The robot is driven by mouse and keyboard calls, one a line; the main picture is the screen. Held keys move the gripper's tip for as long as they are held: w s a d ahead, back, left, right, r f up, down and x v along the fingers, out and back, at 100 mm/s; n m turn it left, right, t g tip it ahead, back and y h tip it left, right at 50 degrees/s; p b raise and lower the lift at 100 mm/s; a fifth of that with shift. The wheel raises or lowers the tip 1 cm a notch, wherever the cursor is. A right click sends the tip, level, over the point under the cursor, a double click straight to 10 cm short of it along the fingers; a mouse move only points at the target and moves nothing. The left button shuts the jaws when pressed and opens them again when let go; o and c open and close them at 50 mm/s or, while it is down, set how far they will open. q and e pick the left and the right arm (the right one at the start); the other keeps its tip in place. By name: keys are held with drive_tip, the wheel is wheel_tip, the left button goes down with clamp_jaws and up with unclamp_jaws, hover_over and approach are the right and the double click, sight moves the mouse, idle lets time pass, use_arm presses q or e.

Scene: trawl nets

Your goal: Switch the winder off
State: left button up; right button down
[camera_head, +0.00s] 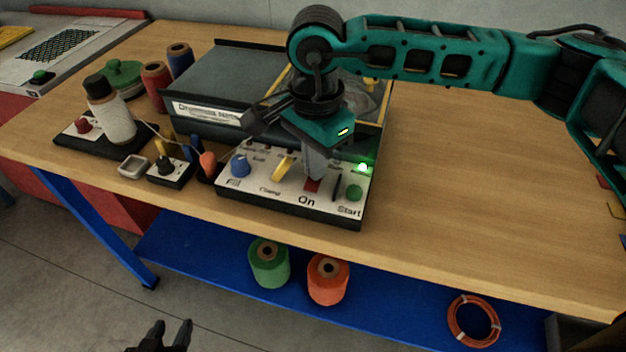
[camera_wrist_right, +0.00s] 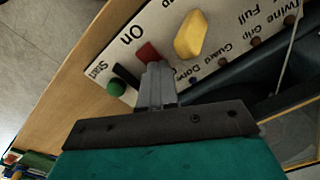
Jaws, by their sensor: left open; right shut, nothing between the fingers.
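The winder (camera_head: 222,85) stands on the wooden bench with its white control panel (camera_head: 262,205) facing the front edge. The red rocker switch (camera_head: 312,186) sits above the word "On"; it also shows in the right wrist view (camera_wrist_right: 147,51). A small green lamp (camera_head: 362,167) glows on the panel. My right gripper (camera_head: 314,177) is shut and empty, pointing down, with its tips right at the red switch. In the right wrist view the tips (camera_wrist_right: 156,66) overlap the switch's edge; I cannot tell whether they touch. My left gripper (camera_head: 170,338) is open and empty, low in front of the bench.
The green Start button (camera_head: 354,193), yellow clamp lever (camera_head: 283,166) and blue knob (camera_head: 240,165) flank the switch. A white twine spool (camera_head: 112,122) and small box with a black knob (camera_head: 167,170) stand left. The bench's right side is mostly clear.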

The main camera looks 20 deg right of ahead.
wheel_tip(320, 180, up, 7)
drive_tip(key=p, duration=0.3)
idle(0.5)
idle(0.4)
